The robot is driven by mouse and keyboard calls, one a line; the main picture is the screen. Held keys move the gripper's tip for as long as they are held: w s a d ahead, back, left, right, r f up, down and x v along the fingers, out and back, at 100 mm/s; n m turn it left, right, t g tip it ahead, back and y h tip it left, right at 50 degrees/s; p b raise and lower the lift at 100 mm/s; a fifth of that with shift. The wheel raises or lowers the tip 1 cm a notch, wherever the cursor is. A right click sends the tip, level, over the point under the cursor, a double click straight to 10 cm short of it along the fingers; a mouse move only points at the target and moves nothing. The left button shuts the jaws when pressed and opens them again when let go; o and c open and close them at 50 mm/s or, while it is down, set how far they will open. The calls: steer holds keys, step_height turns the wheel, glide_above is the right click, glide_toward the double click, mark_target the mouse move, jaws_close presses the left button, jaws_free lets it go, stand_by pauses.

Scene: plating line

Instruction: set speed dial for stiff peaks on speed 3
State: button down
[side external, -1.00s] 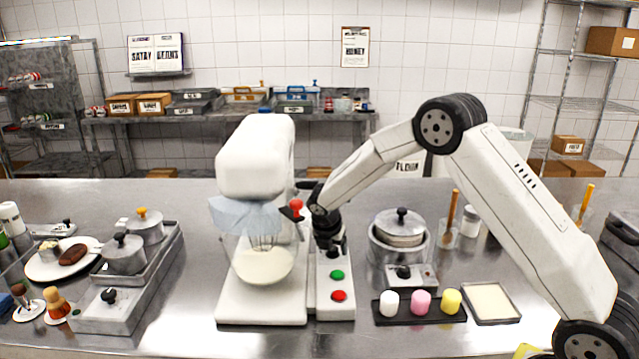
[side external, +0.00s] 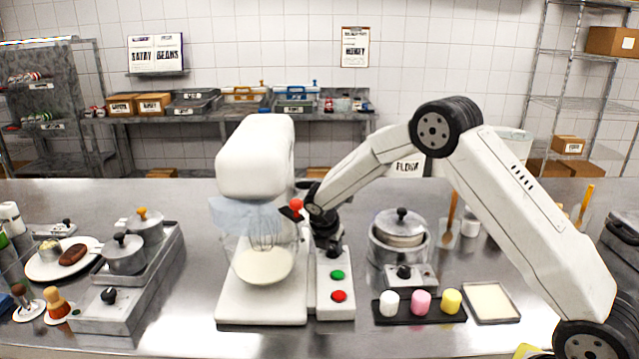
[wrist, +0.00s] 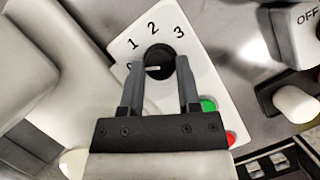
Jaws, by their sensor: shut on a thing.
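The black speed dial (wrist: 158,62) sits on the mixer's white control panel (wrist: 198,75), marked 1, 2 and 3 in an arc. A mark at the left, beside the left finger, is partly hidden and looks like 0. The dial's white pointer line lies toward that left mark, away from the 3 at the upper right. My gripper (wrist: 159,66) has its two fingers on either side of the dial and is shut on it.
The white stand mixer (side external: 256,160) with its glass bowl (side external: 262,268) stands just left of my gripper. A red-knobbed lever (side external: 296,205) is close to my wrist. Green (side external: 338,275) and red (side external: 339,296) buttons lie below the dial. A pot (side external: 400,240) stands to the right.

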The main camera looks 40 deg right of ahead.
steer(key=m+g, duration=0.1)
steer(key=m, duration=0.2)
steer(key=shift+w+m, duration=0.1)
steer(key=shift+m, duration=0.3)
steer(key=m+g, duration=0.2)
steer(key=m, duration=0.2)
steer(key=shift+w, duration=0.1)
steer(key=shift+m, duration=0.3)
steer(key=shift+c, duration=1.6)
jaws_free()
steer(key=shift+n, duration=0.4)
